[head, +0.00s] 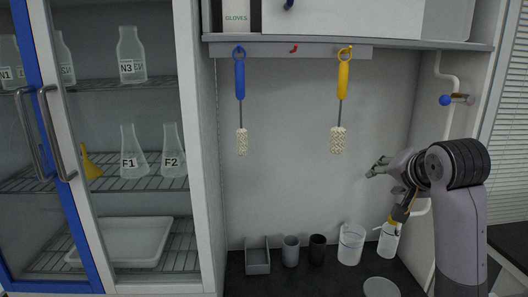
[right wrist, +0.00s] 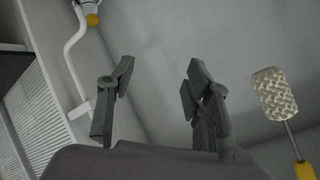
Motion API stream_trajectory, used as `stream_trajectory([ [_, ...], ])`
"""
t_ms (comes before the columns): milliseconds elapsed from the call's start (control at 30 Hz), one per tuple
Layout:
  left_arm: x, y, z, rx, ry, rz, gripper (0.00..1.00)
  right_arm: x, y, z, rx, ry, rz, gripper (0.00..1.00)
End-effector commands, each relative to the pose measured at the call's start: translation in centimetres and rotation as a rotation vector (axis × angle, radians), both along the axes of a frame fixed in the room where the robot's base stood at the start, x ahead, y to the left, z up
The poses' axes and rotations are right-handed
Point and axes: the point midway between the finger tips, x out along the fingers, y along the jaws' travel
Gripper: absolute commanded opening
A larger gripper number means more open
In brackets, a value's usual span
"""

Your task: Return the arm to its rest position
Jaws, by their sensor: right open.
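My right arm (head: 460,210) comes up at the right of the head view, and its gripper (head: 376,168) points left in front of the grey back wall, above the counter. In the right wrist view the gripper's two fingers (right wrist: 158,100) stand wide apart with nothing between them. The yellow-handled brush (head: 342,80) hangs from the rail, up and left of the gripper; its bristle head also shows at the right of the right wrist view (right wrist: 274,93), apart from the fingers. My left gripper is in neither view.
A blue-handled brush (head: 240,75) hangs further left. A glass cabinet (head: 186,110) with flasks stands left. A pipe (head: 447,75) runs down the right wall.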

Motion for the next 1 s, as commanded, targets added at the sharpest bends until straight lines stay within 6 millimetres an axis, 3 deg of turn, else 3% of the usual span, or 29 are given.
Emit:
stream_trajectory([
  [33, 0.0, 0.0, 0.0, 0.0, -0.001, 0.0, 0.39, -0.5, 0.5, -3.7, -0.038, 0.043, 0.026, 0.46],
  [200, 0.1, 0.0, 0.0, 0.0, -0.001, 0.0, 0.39, -3.4, 1.8, -13.7, -0.168, 0.158, 0.126, 0.46],
  [367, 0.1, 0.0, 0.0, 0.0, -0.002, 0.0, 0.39, -7.8, 3.0, -22.2, -0.274, 0.264, 0.234, 0.46],
  [500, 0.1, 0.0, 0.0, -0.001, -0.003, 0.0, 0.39, -12.9, 4.0, -28.6, -0.355, 0.353, 0.338, 0.46],
  [733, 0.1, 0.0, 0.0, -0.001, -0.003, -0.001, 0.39, -22.7, 5.4, -36.4, -0.461, 0.486, 0.518, 0.46],
  [1000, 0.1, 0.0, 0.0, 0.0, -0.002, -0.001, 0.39, -31.8, 6.4, -40.2, -0.529, 0.589, 0.682, 0.46],
])
